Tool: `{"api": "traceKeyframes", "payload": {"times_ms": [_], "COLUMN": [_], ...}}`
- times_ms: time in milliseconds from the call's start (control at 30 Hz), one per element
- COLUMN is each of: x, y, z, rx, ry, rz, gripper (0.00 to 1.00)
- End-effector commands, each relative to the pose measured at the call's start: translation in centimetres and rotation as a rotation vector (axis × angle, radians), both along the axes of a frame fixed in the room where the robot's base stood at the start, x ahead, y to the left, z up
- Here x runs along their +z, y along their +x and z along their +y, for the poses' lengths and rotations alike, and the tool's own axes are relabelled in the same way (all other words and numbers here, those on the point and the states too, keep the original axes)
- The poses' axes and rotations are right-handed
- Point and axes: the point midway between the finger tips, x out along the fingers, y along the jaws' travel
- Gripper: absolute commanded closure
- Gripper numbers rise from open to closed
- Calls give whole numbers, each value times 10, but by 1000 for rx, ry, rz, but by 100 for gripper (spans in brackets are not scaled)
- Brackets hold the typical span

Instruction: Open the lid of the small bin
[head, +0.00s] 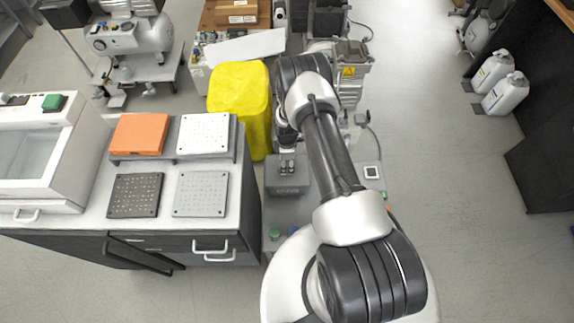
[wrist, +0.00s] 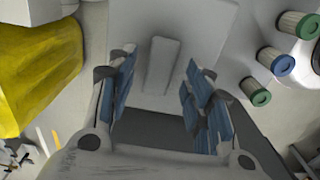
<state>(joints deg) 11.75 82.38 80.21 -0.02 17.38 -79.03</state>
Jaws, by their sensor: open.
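The small bin looks to be the grey box (head: 287,186) just right of the counter in the head view. In the wrist view its pale flat lid (wrist: 205,25) fills the top middle, with a raised bar-like handle (wrist: 161,68) on it. The lid looks closed. My gripper (head: 287,163) points down over the box. In the wrist view my gripper (wrist: 160,60) is open, with one blue-padded finger on each side of the handle. A gap shows on both sides, and I cannot tell the exact height of the fingertips over the lid.
A yellow bin (head: 240,88) stands close behind to the left; it also shows in the wrist view (wrist: 38,70). Filters with green and blue ends (wrist: 283,64) lie near the lid. The counter (head: 165,188) with panels borders the left. Floor is free at right (head: 450,170).

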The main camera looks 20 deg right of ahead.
Motion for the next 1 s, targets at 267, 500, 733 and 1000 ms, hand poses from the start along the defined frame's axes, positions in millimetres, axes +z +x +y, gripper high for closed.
{"api": "traceKeyframes", "payload": {"times_ms": [267, 500, 733, 1000], "x": [-10, -10, -10, -10], "y": [0, 0, 0, 0], "z": [0, 0, 0, 0], "rx": [0, 0, 0, 0], "ry": [0, 0, 0, 0], "rz": [-1, 0, 0, 0], "gripper": [53, 59, 75, 93]}}
